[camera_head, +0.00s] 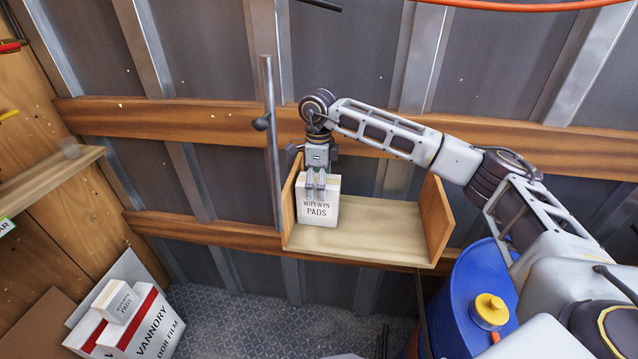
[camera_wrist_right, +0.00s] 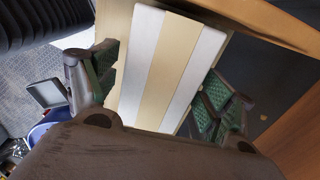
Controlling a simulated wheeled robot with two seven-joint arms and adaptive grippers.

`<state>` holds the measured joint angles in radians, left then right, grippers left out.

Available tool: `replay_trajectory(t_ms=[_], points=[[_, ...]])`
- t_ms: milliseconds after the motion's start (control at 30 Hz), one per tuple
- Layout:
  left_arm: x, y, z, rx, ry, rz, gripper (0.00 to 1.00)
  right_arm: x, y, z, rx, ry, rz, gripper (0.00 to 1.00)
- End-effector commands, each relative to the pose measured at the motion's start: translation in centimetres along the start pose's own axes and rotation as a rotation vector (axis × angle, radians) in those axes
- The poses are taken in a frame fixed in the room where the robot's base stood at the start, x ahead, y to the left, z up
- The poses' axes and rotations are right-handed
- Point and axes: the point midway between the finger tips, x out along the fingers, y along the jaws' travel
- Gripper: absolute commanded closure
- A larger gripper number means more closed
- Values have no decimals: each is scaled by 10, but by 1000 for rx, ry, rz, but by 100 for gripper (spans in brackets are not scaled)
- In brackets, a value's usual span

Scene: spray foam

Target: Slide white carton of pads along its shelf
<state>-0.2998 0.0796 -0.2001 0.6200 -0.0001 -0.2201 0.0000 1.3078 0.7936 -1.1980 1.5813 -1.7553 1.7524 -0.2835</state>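The white carton of pads (camera_head: 318,211), lettered WIPEWYN PADS, stands upright at the left end of a wooden shelf (camera_head: 375,228), close to its left side wall. My right gripper (camera_head: 315,187) points down at the carton's top, and its fingers overlap the carton's upper front in the head view. In the right wrist view, the carton's top (camera_wrist_right: 173,60), white with a tan band, lies between the parted fingers of the gripper (camera_wrist_right: 160,85). The fingers look open; whether one touches the carton cannot be told. My left gripper is not in view.
The shelf's middle and right are bare up to its right side wall (camera_head: 436,219). A vertical grey bar (camera_head: 271,150) stands just left of the shelf. A blue drum (camera_head: 470,300) stands below right. Cartons (camera_head: 150,328) sit on the floor at lower left.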

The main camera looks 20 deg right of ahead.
Motion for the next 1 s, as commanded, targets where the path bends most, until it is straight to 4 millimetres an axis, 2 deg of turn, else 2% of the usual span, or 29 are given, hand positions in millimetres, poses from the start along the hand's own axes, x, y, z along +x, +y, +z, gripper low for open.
replay_trajectory(t_ms=[367, 567, 767, 1000], points=[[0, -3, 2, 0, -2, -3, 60, -1, 0, 0, 0, 0, 0, 13], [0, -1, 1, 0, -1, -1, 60, -9, 0, 0, 0, 0, 0, 13], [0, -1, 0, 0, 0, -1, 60, -30, 0, 0, 0, -1, -1, 13], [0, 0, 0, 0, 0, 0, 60, -66, 0, 1, -1, -2, -2, 13]])
